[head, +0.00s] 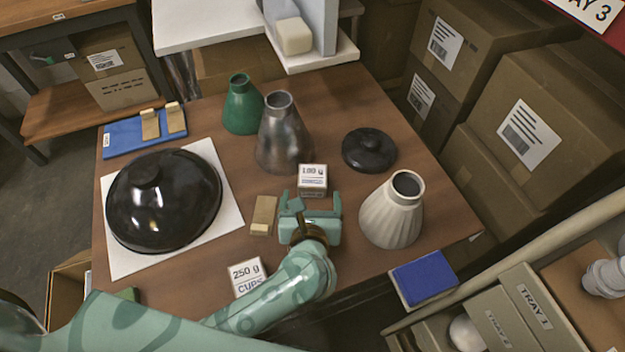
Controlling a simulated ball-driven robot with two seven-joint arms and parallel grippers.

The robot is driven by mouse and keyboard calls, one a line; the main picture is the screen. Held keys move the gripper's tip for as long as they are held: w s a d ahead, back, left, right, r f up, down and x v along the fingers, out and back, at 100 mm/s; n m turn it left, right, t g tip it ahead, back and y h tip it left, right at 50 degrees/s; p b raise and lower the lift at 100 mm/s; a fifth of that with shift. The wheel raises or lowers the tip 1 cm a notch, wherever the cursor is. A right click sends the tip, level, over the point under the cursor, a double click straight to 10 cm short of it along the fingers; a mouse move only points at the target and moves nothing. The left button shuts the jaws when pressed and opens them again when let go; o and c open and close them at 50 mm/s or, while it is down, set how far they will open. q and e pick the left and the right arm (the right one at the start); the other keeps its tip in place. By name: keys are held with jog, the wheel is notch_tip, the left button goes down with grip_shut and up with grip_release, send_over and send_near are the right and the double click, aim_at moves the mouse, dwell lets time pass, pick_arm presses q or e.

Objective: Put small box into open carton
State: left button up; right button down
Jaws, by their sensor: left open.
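A small white box (312,174) marked 100 g stands near the middle of the brown table. A second white box (247,274), marked 250 g CUPS, stands nearer the front, partly covered by my left arm. I cannot tell which one the task means. My left gripper (311,198) is open, with its fingers pointing away from me toward the near side of the 100 g box. I cannot tell whether they touch it. A brown carton (66,286) with its top open stands below the table's left edge, partly hidden by my arm. My right gripper is out of view.
A black dome shade (163,200) lies on a white sheet at left. Green (242,104), metal (284,140) and cream (393,212) cones and a black lid (369,150) stand around the box. A wooden block (264,214) lies beside the gripper. Closed cartons crowd the right.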

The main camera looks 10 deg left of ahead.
aim_at(312, 185)
pick_arm(q)
jog(key=b+x, duration=0.1)
jog(key=x, duration=0.6)
jog(key=shift+b, duration=0.35)
jog(key=c, duration=1.2)
jog(key=shift+r, duration=0.1)
